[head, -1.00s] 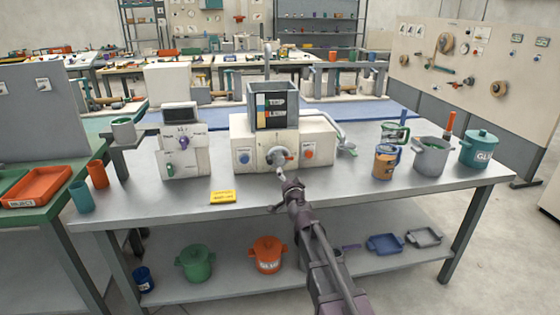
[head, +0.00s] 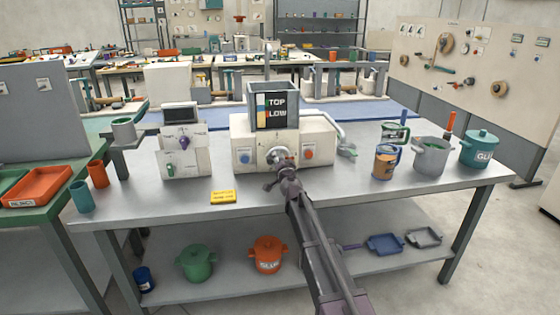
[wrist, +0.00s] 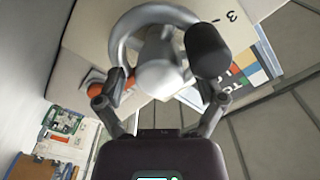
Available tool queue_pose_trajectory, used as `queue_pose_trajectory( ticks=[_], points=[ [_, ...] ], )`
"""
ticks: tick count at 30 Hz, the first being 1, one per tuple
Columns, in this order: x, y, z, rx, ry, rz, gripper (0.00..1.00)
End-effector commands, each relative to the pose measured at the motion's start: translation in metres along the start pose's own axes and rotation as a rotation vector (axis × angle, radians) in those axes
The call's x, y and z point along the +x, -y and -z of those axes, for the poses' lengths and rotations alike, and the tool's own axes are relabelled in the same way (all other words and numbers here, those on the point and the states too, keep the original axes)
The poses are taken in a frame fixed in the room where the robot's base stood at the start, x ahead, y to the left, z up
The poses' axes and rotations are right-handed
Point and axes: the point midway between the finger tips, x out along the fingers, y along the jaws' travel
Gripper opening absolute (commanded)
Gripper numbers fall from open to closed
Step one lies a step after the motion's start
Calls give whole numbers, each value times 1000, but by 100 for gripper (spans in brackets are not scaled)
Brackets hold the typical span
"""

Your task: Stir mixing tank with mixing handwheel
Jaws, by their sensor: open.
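The mixing tank (head: 287,111) is a grey open box with a labelled front, standing on a white machine body (head: 243,135). The mixing handwheel (head: 283,152) is on the front of that body, partly hidden by my gripper. In the wrist view the handwheel (wrist: 122,40) is a grey ring with a pale rounded hub (wrist: 160,75) and a dark knob (wrist: 208,50). My gripper (wrist: 163,90) is open, with one finger on each side of the hub. The right finger is close to the dark knob; I cannot tell if it touches. Nothing is held.
A blue button (head: 245,157) and an orange button (head: 308,154) flank the handwheel. A yellow block (head: 222,197) lies near the table's front edge. A small control unit (head: 183,160) stands to the left. A jug (head: 385,162) and pots (head: 431,158) stand to the right.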

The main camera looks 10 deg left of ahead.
Motion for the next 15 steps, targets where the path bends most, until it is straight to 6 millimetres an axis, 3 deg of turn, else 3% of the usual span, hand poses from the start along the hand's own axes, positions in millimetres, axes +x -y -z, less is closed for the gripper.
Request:
queue_pose_trajectory(
  ticks=[10,15],
  points=[
    [2,0,0,0,0,0,89],
    [2,0,0,0,0,0,38]
  ],
)
